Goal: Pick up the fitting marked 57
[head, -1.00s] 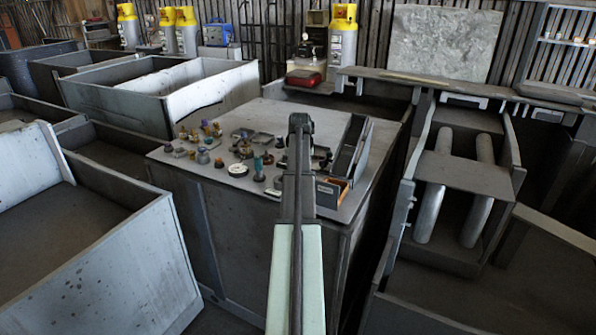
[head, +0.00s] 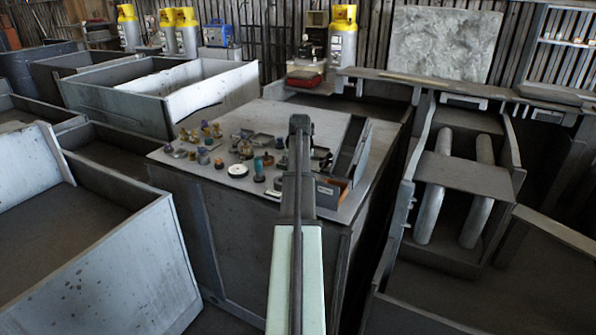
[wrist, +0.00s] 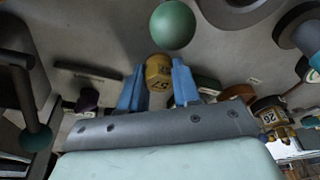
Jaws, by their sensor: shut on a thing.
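The fitting marked 57 (wrist: 158,72) is a yellow-brown piece in the wrist view, with its number facing the camera. My gripper (wrist: 158,88) has two blue fingers, one on each side of this fitting, and is shut on it. The lower part of the fitting is hidden behind the gripper's grey body. In the head view my arm covers the gripper and the fitting. I cannot tell whether the fitting is clear of the tabletop.
A green ball-shaped part (wrist: 173,25) lies close beyond the fingertips. A brass fitting marked 26 (wrist: 268,115) is at right. Several small fittings crowd the grey bench (head: 230,205), with a dark open tray (head: 352,160) on its right.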

